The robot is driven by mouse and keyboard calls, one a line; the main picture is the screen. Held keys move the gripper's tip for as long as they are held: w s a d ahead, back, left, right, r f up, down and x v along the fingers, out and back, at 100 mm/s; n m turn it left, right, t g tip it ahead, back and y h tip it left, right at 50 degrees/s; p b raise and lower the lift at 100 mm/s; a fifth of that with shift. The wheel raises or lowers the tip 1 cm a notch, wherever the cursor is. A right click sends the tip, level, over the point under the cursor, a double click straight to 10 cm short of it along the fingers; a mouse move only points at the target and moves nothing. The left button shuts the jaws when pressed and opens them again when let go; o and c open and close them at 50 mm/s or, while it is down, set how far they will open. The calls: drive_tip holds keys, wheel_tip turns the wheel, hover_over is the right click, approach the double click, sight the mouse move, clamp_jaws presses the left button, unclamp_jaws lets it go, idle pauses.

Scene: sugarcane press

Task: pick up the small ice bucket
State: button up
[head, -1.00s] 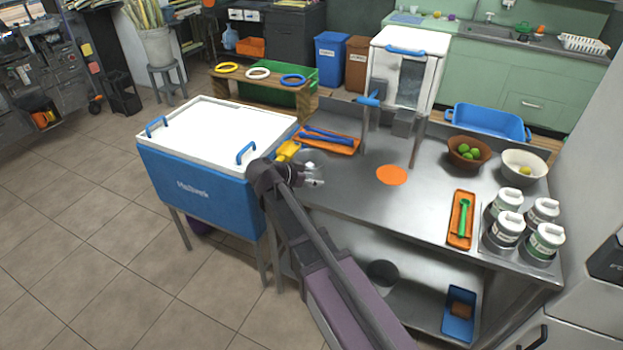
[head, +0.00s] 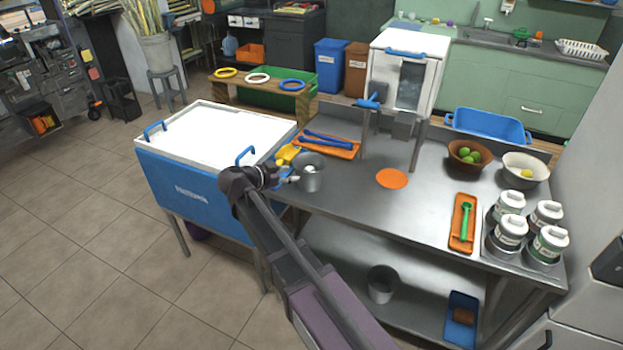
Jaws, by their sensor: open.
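A small grey metal bucket (head: 309,178) stands upright near the left end of the steel table, with something whitish inside it. My gripper (head: 289,178) is just left of this bucket, with its fingers pointing toward it. It is open and holds nothing that I can see. Whether a finger touches the bucket wall I cannot tell. A second grey bucket (head: 381,287) stands on the shelf under the table.
A blue ice chest (head: 190,190) with a white lid stands left of the table. A yellow scoop (head: 286,154) and an orange tray (head: 330,147) lie behind the bucket. A white press cabinet (head: 408,70) stands beyond.

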sight(320, 171)
drive_tip(key=b+x, duration=0.2)
drive_tip(key=x, duration=0.5)
drive_tip(key=shift+d, duration=0.2)
drive_tip(key=shift+w+f, duration=0.1)
drive_tip(key=shift+f, duration=0.05)
drive_tip(key=shift+d+b+x, duration=0.25)
drive_tip(key=shift+b+x, duration=0.9)
drive_tip(key=shift+x, duration=1.5)
clamp_jaws()
